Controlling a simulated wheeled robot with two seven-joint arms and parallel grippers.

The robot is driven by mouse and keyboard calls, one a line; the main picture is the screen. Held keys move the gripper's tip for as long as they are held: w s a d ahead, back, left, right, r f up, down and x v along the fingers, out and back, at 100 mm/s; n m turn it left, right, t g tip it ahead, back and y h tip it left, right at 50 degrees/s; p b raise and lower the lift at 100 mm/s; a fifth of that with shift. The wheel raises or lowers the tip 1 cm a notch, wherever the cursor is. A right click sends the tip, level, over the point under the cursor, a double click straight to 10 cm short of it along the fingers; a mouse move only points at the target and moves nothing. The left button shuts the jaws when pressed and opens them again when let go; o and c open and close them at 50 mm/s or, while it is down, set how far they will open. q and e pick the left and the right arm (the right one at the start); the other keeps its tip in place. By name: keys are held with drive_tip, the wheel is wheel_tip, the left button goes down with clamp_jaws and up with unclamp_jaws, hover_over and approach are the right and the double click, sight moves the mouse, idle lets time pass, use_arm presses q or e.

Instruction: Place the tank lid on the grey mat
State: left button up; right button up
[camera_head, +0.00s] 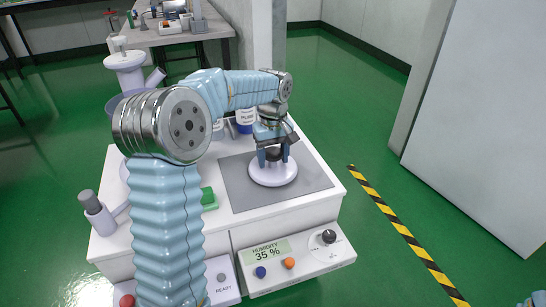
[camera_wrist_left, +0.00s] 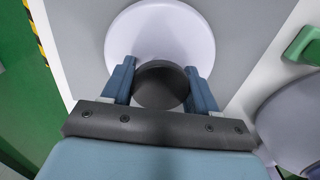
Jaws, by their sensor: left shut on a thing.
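The tank lid (camera_head: 273,174) is a white disc with a dark round knob. In the head view it is at the grey mat (camera_head: 236,186), over its middle. My left gripper (camera_head: 274,157) is above the lid with its fingers on either side of the knob. In the left wrist view the gripper (camera_wrist_left: 160,86) is shut on the dark knob (camera_wrist_left: 161,88), with the white disc (camera_wrist_left: 160,35) beyond it. I cannot tell whether the disc touches the mat or hangs just above it.
A green block (camera_head: 209,198) lies left of the mat. A blue-labelled container (camera_head: 245,118) is behind the mat. A humidity panel (camera_head: 294,262) is at the front. A yellow-black stripe (camera_head: 405,232) marks the floor at right.

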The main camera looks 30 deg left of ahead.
sight(273, 153)
use_arm(q)
drive_tip(key=shift+r, duration=0.1)
drive_tip(key=o, duration=1.1)
wheel_tip(273, 153, up, 12)
drive_tip(key=p, duration=0.3)
